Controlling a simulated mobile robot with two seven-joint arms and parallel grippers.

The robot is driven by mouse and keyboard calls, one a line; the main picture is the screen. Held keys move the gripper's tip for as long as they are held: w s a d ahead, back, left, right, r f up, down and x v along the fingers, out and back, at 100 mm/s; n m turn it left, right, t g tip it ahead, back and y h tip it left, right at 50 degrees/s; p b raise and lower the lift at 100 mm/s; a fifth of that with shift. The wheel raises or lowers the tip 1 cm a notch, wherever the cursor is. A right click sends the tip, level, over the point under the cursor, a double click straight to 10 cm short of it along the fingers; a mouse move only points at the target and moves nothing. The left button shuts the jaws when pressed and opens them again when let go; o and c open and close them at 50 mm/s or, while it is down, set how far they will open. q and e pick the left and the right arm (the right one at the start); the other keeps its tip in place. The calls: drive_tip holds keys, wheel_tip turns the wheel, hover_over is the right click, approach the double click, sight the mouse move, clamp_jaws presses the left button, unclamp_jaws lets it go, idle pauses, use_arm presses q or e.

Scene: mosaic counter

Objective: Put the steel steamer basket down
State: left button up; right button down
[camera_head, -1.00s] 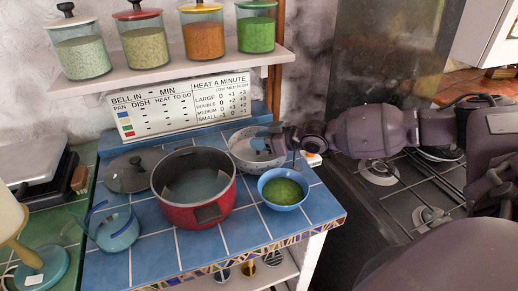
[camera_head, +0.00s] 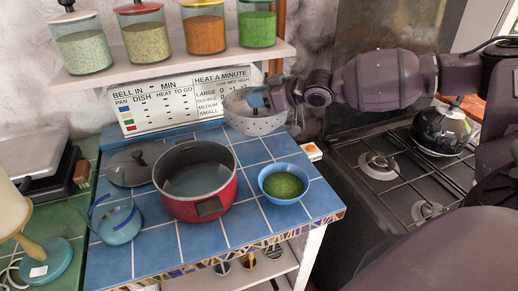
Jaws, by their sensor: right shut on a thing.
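The steel steamer basket (camera_head: 243,120) is a pale, perforated bowl at the back right of the blue tiled counter (camera_head: 150,255). My right gripper (camera_head: 262,99) comes in from the right and is shut on the basket at its upper right side. The basket appears held above the tiles, in front of the wall sign's right end. The gripper hides part of its rim and inside. My left gripper is not in view.
A red pot (camera_head: 212,208) stands mid-counter, with a dark lid (camera_head: 128,168) and blue kettle-like vessel (camera_head: 118,222) to its left. A blue bowl of green food (camera_head: 284,186) is at right. Tiles behind the bowl are bare. A jar shelf (camera_head: 165,72) overhangs the back.

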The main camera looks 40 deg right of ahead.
drive_tip(key=shift+w+r, duration=0.25)
drive_tip(key=shift+r, duration=0.15)
drive_tip(key=shift+d+f+n+y, duration=0.1)
drive_tip(key=shift+f+n+y, duration=0.05)
drive_tip(key=shift+n+y, duration=0.15)
drive_tip(key=shift+s+d+f, duration=0.15)
drive_tip(key=shift+s+f, duration=0.15)
drive_tip(key=shift+f, duration=0.3)
drive_tip(key=shift+s+d+f, duration=0.1)
drive_tip(key=shift+s+f, duration=0.2)
drive_tip(key=shift+f, duration=0.25)
drive_tip(key=shift+a, duration=0.1)
drive_tip(key=shift+s+f, duration=0.1)
drive_tip(key=shift+f, duration=0.2)
wheel_tip(320, 180, down, 5)
drive_tip(key=shift+b, duration=0.35)
drive_tip(key=shift+f, duration=2.1)
